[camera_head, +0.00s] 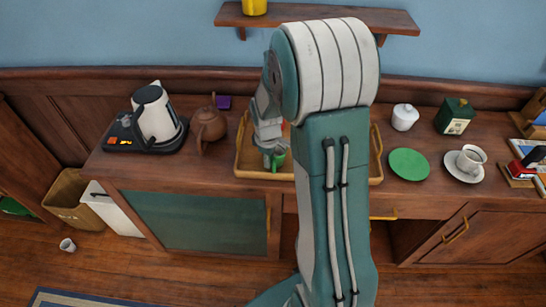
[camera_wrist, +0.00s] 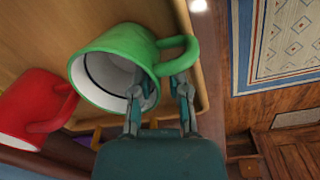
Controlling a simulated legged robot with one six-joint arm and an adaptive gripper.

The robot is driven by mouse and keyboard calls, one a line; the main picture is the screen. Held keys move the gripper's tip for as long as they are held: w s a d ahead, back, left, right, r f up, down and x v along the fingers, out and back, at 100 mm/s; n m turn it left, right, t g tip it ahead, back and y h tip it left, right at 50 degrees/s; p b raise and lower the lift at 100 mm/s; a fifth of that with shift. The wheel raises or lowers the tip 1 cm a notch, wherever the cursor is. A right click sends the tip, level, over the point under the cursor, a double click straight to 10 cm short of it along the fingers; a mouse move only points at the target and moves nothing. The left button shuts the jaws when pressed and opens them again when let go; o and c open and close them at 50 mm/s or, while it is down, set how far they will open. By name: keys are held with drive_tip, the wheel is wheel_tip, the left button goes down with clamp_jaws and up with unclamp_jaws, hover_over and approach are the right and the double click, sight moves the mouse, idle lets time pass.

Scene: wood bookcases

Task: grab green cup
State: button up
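The green cup (camera_wrist: 118,62) lies with its open mouth facing the wrist camera and its handle to the right. In the head view the green cup (camera_head: 279,159) shows small at the front of the wooden tray (camera_head: 240,165), partly hidden by my gripper (camera_head: 268,152). In the wrist view my gripper (camera_wrist: 159,92) is at the cup's rim, one finger across the mouth and the other beside the handle. The fingers are apart with the cup's wall between them. I cannot tell whether they touch it.
A red mug (camera_wrist: 35,108) is left of the green cup. A kettle (camera_head: 155,112) and brown teapot (camera_head: 208,127) stand left of the tray. A green plate (camera_head: 408,164) and a white cup (camera_head: 470,158) on a saucer are right. My arm hides much of the tray.

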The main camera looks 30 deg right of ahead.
drive_tip(key=shift+f, duration=0.95)
drive_tip(key=shift+d, duration=0.2)
drive_tip(key=shift+c, duration=0.3)
clamp_jaws()
drive_tip(key=shift+f, duration=0.1)
